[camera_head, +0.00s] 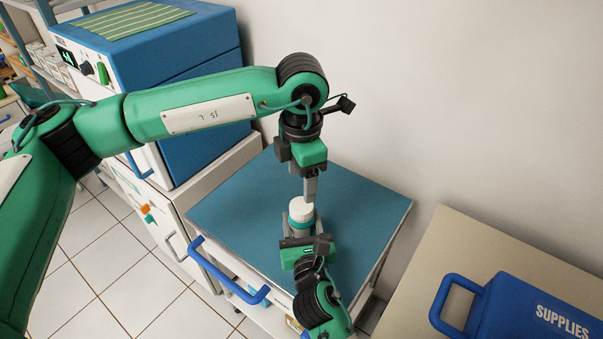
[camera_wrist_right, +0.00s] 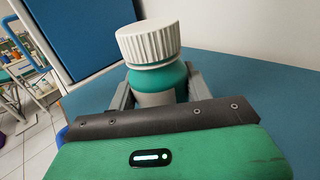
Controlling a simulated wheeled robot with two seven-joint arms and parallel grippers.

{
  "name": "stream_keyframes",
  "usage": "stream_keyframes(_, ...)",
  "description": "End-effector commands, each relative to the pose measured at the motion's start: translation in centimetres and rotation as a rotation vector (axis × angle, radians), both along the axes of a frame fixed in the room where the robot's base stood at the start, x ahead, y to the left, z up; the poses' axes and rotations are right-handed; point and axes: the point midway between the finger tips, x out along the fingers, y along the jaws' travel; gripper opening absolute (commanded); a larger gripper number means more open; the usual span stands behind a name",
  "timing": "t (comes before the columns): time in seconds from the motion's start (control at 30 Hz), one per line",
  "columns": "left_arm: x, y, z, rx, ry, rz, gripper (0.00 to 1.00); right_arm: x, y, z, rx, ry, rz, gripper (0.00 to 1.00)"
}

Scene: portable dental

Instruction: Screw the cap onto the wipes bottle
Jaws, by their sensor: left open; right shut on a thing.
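The wipes bottle (camera_wrist_right: 158,80) is teal with a grey band and stands on a blue-topped cart. The white ribbed cap (camera_wrist_right: 149,42) sits on its top; it also shows in the head view (camera_head: 301,209). I cannot tell how tightly it is seated. My right gripper (camera_wrist_right: 160,97) is shut on the bottle's body, one finger on each side; in the head view it (camera_head: 301,237) reaches in from the front. My left gripper (camera_head: 309,190) points down, open and empty, just above or behind the cap. Its fingers overlap in the head view and do not show in the wrist view.
The cart's blue top (camera_head: 240,213) is clear around the bottle, with a blue handle (camera_head: 225,275) at its front left. A blue-and-white machine (camera_head: 200,60) stands at the back left. A blue SUPPLIES box (camera_head: 530,305) sits on a beige surface (camera_head: 455,240) at the right.

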Motion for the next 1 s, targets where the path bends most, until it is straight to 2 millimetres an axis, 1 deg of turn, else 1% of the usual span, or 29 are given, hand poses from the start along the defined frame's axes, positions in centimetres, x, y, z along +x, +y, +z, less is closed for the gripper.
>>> stream_keyframes(0.1, 0.0, 0.0, 0.1, 0.0, 0.0, 0.1, 0.63, 0.0, 0.0, 0.0, 0.0, 0.0, 0.0, 0.0)
stream_keyframes(0.2, 0.0, 0.0, 0.1, 0.0, 0.0, 0.15, 0.63, 0.0, 0.0, 0.0, 0.0, 0.0, 0.0, 0.0)
stream_keyframes(0.67, 0.0, 0.0, -0.1, 0.0, 0.001, 0.172, 0.63, 0.0, 0.0, 0.0, 0.0, 0.0, 0.0, 0.0)
stream_keyframes(0.77, 0.0, 0.0, -0.9, 0.001, 0.001, 0.172, 0.63, 0.0, 0.0, 0.0, 0.0, 0.0, 0.0, 0.0)
stream_keyframes(1.0, 0.0, 0.0, -4.6, 0.001, 0.003, 0.171, 0.63, 0.0, 0.0, 0.0, 0.0, 0.0, 0.0, 0.0)
